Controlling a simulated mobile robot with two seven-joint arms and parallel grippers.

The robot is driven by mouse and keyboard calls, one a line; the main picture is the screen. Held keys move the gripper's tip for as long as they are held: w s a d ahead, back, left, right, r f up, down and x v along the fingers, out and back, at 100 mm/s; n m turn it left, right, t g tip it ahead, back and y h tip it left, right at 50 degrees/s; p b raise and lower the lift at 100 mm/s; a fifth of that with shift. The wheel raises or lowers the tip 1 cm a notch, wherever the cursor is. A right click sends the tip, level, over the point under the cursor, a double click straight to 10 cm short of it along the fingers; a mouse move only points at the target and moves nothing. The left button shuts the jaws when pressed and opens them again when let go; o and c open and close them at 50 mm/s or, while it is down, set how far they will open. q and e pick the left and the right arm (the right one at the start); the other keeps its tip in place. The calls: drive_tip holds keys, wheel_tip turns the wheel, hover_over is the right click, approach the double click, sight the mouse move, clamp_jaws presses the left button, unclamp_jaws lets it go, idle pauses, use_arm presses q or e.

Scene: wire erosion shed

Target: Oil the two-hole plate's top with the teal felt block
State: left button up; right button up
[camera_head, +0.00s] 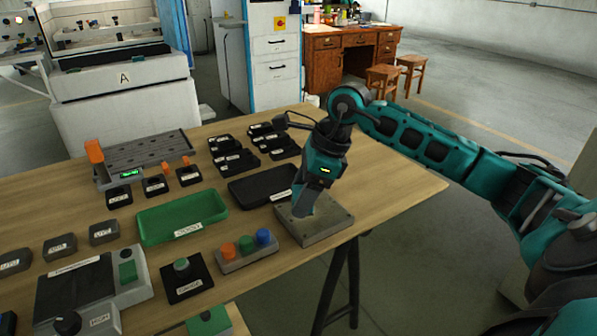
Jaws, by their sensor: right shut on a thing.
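The two-hole plate (324,230) is a thick grey metal block near the right front edge of the table. My right gripper (303,204) points down over the plate's left part. It is shut on a teal-grey block, apparently the teal felt block, at or just above the plate's top. The fingers hide most of the block, and I cannot tell whether it touches the plate. The plate's holes are hard to make out. My left gripper is not in view.
A black tray (240,194) stands behind the plate. A green tray (144,224) lies to the left. A grey stand with orange, green and blue knobs (228,252) is left of the plate. Several small black bins (222,142) stand behind. The table's right end (408,184) is clear.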

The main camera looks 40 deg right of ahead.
drive_tip(key=shift+r+p, duration=0.85)
drive_tip(key=shift+r, duration=0.7)
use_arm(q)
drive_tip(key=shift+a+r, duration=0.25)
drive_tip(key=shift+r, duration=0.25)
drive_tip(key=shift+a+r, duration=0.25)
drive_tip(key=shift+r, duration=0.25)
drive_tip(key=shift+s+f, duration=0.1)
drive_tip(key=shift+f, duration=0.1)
